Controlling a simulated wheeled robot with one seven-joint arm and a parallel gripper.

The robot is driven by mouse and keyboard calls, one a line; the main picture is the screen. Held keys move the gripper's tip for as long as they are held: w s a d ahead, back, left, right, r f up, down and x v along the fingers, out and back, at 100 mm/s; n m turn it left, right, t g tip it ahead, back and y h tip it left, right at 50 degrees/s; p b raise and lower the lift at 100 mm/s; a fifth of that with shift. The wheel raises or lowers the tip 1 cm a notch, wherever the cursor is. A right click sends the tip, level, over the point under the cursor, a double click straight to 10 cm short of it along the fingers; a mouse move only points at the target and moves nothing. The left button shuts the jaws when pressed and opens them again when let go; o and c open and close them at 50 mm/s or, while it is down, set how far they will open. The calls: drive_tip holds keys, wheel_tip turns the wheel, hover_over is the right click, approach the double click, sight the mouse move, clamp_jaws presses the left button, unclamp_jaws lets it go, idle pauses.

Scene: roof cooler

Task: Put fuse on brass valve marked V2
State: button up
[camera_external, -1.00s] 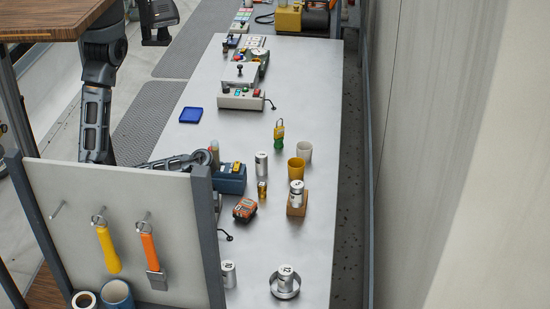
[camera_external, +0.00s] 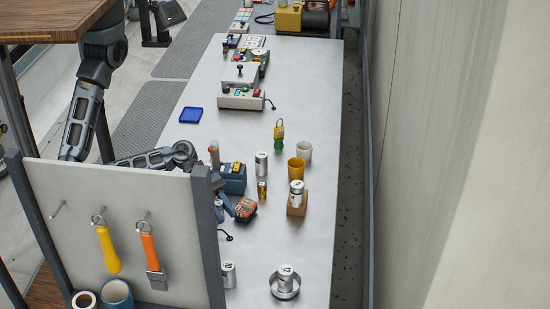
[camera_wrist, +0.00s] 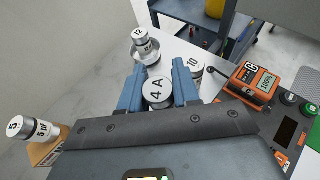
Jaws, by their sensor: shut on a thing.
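My gripper (camera_wrist: 158,92) is shut on a silver cylinder marked 4 A (camera_wrist: 157,91), which seems to be the fuse. Its blue fingers stand on either side of the cylinder. In the external view my gripper (camera_external: 225,205) is beside the orange meter, partly behind the tool board. A small brass-coloured piece (camera_external: 262,190) stands on the bench to its upper right. No V2 mark can be read, so I cannot tell whether this is the valve.
An orange meter (camera_external: 245,210) lies close to my gripper. A cylinder marked 12 (camera_external: 286,274) stands in a metal dish (camera_external: 276,293). Another cylinder (camera_external: 296,191) stands on a wooden block (camera_external: 297,209).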

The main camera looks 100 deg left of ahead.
drive_tip(key=w+a+r+n+t+y, duration=0.25)
drive_tip(key=a+n+y, duration=0.25)
drive_tip(key=a, duration=0.3)
drive_tip(key=n+t+y+p, duration=0.1)
drive_tip(key=n+y, duration=0.5)
drive_tip(key=y, duration=0.1)
hover_over(262, 190)
drive_tip(key=w+a, duration=0.1)
drive_tip(key=a, duration=0.1)
wheel_tip(262, 190, down, 6)
drive_tip(key=shift+w+f, duration=0.15)
drive_tip(key=shift+f, duration=0.9)
drive_tip(key=shift+w+f, duration=0.1)
drive_tip(key=shift+f, duration=0.9)
drive_tip(key=shift+f, duration=0.15)
drive_tip(key=o, duration=1.1)
drive_tip(key=shift+c, duration=0.2)
